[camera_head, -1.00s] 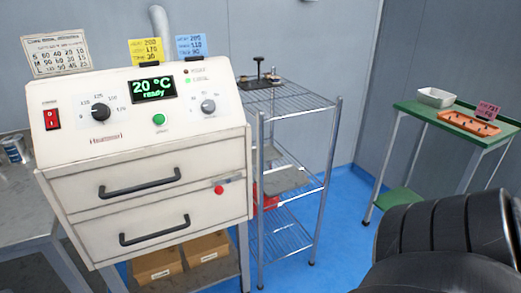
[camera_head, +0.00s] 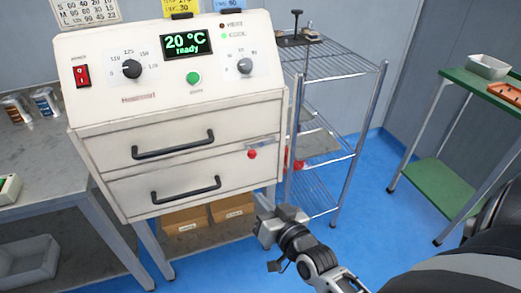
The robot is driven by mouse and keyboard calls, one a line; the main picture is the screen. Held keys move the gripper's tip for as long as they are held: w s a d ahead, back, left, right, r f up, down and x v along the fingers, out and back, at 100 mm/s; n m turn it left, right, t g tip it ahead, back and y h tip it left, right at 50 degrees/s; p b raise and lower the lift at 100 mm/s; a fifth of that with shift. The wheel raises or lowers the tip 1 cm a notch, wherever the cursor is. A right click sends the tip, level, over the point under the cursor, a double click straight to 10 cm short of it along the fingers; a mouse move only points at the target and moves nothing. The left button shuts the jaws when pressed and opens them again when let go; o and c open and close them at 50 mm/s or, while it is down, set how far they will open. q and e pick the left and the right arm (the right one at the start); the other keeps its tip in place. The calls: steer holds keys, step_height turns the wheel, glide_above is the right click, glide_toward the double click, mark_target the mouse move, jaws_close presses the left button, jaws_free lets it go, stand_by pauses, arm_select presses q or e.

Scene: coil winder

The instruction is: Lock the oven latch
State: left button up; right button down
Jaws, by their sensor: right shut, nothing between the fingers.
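The cream oven (camera_head: 108,148) stands at the left centre, with both front drawers shut flush. Its latch (camera_head: 252,154) is a small red knob on a metal bar at the right edge of the front, between the two black handles; whether it is locked I cannot tell. The display reads 20 °C ready. My right gripper (camera_head: 262,212) is shut and empty, below and slightly right of the latch, apart from it, near the oven's lower right corner. My left gripper is not in view.
A wire shelf rack (camera_head: 352,62) stands close to the oven's right side. A green table (camera_head: 435,176) is at the far right. Cardboard boxes (camera_head: 187,220) sit under the oven. A grey bench (camera_head: 40,178) is at the left. Blue floor is open between rack and green table.

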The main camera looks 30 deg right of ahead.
steer(key=w+d+r+m+t+h, duration=0.1)
steer(key=w+d+r+m+h, duration=0.1)
steer(key=d, duration=0.5)
steer(key=r+m+h, duration=0.1)
steer(key=m+h, duration=0.1)
steer(key=shift+r+m+h, duration=0.2)
steer(key=shift+m+h, duration=0.1)
steer(key=shift+w+d, duration=0.1)
steer(key=w+d+f, duration=0.1)
steer(key=w+f, duration=0.1)
steer(key=w, duration=0.9)
steer(key=shift+w+f, duration=0.15)
steer(key=shift+f, duration=0.2)
